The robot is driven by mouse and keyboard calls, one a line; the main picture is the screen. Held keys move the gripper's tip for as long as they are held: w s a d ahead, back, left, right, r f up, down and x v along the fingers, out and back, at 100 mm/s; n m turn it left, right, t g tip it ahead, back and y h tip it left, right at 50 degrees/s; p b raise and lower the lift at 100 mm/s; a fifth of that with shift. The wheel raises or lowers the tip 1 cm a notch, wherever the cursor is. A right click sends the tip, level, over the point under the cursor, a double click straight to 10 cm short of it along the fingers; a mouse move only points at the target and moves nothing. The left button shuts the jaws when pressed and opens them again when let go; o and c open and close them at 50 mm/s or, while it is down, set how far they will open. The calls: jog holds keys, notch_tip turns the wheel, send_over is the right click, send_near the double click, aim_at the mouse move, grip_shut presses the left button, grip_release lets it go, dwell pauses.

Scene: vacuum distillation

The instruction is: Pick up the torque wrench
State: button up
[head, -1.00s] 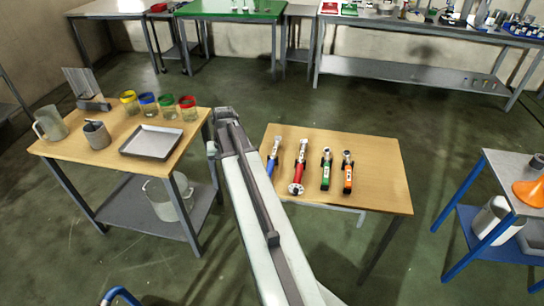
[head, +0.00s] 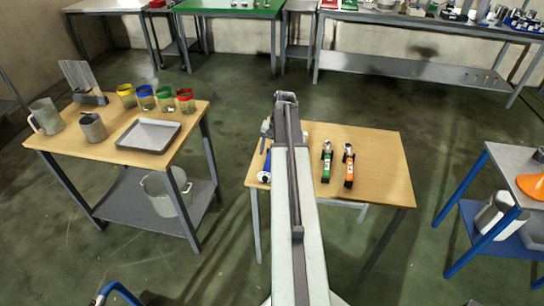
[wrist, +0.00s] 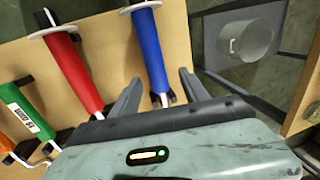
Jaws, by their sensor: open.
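Several tools with coloured handles lie side by side on a wooden table (head: 385,160); I cannot tell which one is the torque wrench. In the wrist view my gripper (wrist: 158,80) is open and empty, with the blue-handled tool (wrist: 150,50) between its fingers in the picture. The red-handled tool (wrist: 72,68) lies left of the fingers, and the green-handled tool (wrist: 28,112) is further left. In the head view the blue tool (head: 265,168) shows just left of my arm. The green tool (head: 327,162) and the orange tool (head: 348,167) are right of it. My arm hides the red tool.
A left table (head: 60,150) holds a tray (head: 149,136), jars with coloured rims (head: 146,98), a mug (head: 46,118) and a beaker. A blue-legged table (head: 520,165) with an orange funnel (head: 533,186) stands right. Benches line the back. The floor between tables is clear.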

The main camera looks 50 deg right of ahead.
jog(key=f+b, duration=0.2)
jog(key=f, duration=0.1)
jog(key=f+b, duration=0.1)
jog(key=b, duration=0.1)
jog(key=shift+w+f, duration=0.35)
jog(key=shift+f, duration=0.05)
jog(key=shift+r, duration=0.15)
grip_shut()
jog(key=shift+p, duration=0.3)
dwell(0.4)
